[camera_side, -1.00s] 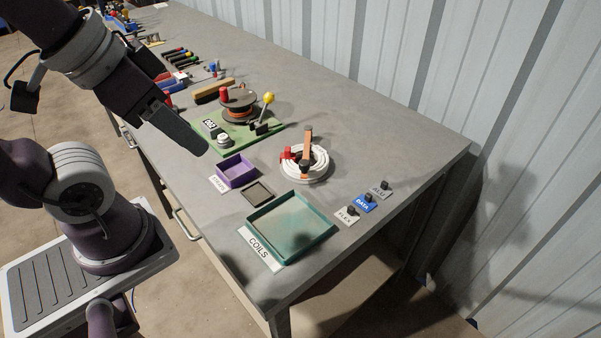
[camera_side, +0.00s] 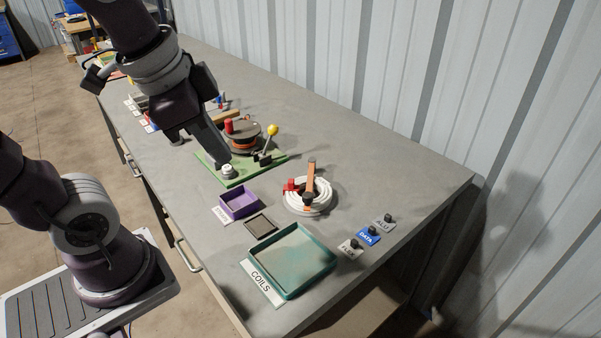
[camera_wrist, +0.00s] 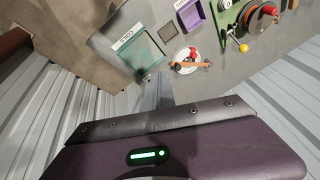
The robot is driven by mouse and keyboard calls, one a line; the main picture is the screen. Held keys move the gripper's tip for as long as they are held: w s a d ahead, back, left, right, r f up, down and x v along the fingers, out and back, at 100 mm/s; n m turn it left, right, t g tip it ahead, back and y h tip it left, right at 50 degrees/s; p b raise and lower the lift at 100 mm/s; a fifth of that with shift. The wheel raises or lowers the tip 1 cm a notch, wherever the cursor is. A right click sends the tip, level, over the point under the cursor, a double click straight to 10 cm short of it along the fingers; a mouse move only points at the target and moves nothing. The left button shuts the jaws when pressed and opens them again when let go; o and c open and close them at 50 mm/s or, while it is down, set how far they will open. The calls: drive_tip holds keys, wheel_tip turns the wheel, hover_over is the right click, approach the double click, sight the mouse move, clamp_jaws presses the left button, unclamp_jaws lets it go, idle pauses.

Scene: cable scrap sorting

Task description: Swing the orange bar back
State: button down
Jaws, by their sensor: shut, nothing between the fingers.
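The orange bar (camera_side: 310,180) lies across a white cable coil (camera_side: 322,204) on the bench, with a dark piece at its near end. A red part (camera_side: 291,184) sits beside it on the coil's left. The bar also shows in the wrist view (camera_wrist: 199,65), across the white coil (camera_wrist: 184,56). My gripper (camera_side: 223,162) is shut and empty. It is above the green board, left of and apart from the bar in the side view. The bar's pivot is too small to make out.
The green board (camera_side: 268,163) carries a reel (camera_side: 243,137) and a yellow-knobbed lever (camera_side: 272,130). A purple bin (camera_side: 239,204), a dark flat tray (camera_side: 261,224) and the teal COILS tray (camera_side: 327,263) lie nearer. Small labelled blocks (camera_side: 368,236) stand at right. The corrugated wall bounds the far side.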

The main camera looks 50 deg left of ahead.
drive_tip(key=w+a+f+m+g, duration=0.25)
drive_tip(key=w+f+m, duration=0.25)
drive_tip(key=w+m, duration=0.45)
drive_tip(key=w+a+f+m, duration=0.1)
drive_tip(key=w+f+m, duration=0.1)
drive_tip(key=f, duration=0.3)
drive_tip(key=w+f+m+g, duration=0.1)
drive_tip(key=w+f+m, duration=0.2)
drive_tip(key=f, duration=0.3)
drive_tip(key=w+a+f+m+g, duration=0.1)
drive_tip(key=w+f+m, duration=0.2)
drive_tip(key=f, duration=0.3)
drive_tip(key=shift+a+f+m+h, duration=0.1)
drive_tip(key=shift+a+m+h, duration=0.15)
drive_tip(key=shift+a+h, duration=0.05)
drive_tip(key=w+d, duration=0.2)
drive_tip(key=w, duration=0.1)
drive_tip(key=w+d, duration=0.3)
drive_tip(key=w, duration=0.2)
drive_tip(key=w+d, duration=0.1)
drive_tip(key=w, duration=0.1)
drive_tip(key=w+d, duration=0.1)
drive_tip(key=w, duration=0.1)
drive_tip(key=shift+w+d, duration=0.1)
drive_tip(key=shift+w, duration=0.25)
drive_tip(key=shift+s, duration=0.1)
